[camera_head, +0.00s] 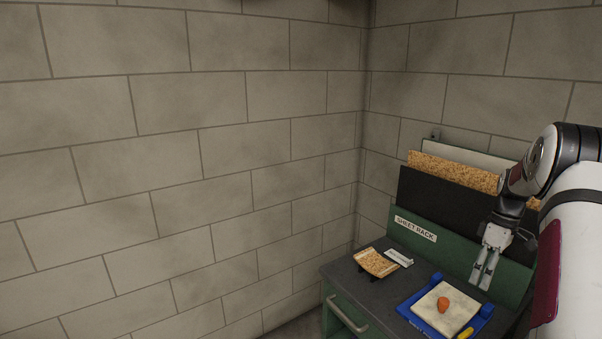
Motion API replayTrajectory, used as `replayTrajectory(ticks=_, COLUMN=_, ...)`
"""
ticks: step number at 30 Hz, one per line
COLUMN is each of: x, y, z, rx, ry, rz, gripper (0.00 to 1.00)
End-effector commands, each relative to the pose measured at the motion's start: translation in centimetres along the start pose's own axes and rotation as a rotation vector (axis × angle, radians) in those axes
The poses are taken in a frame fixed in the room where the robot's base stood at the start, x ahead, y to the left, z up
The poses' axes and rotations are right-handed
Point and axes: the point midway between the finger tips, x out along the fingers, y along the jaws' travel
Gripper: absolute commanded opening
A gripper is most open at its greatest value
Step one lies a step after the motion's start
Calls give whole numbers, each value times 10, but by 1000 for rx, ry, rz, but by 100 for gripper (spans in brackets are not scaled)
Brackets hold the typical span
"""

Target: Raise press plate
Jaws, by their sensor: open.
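A pale square plate (441,309) with an orange lump (443,304) on it lies in a blue frame (412,312) on the dark top of a green cabinet. I cannot tell for sure whether this is the press plate. My gripper (482,282) points down in front of the rack, behind and right of the pale plate. Its two fingers are apart with nothing visible between them, and it looks clear of the plate.
A tan speckled board (376,262) and a small white block (400,257) lie on the cabinet top (345,271) at left. Behind stands a green sheet rack (455,248) holding upright black, speckled and pale sheets. Block walls close off the left and back.

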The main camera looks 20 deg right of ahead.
Motion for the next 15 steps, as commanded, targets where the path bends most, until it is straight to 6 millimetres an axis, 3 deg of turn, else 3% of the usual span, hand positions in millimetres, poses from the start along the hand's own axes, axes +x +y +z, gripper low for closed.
replayTrajectory(ticks=8, x=-28, y=-28, z=-18, rx=18, ry=-5, rz=31, gripper=45)
replayTrajectory(ticks=15, x=-66, y=-73, z=-42, rx=46, ry=-4, rz=78, gripper=45)
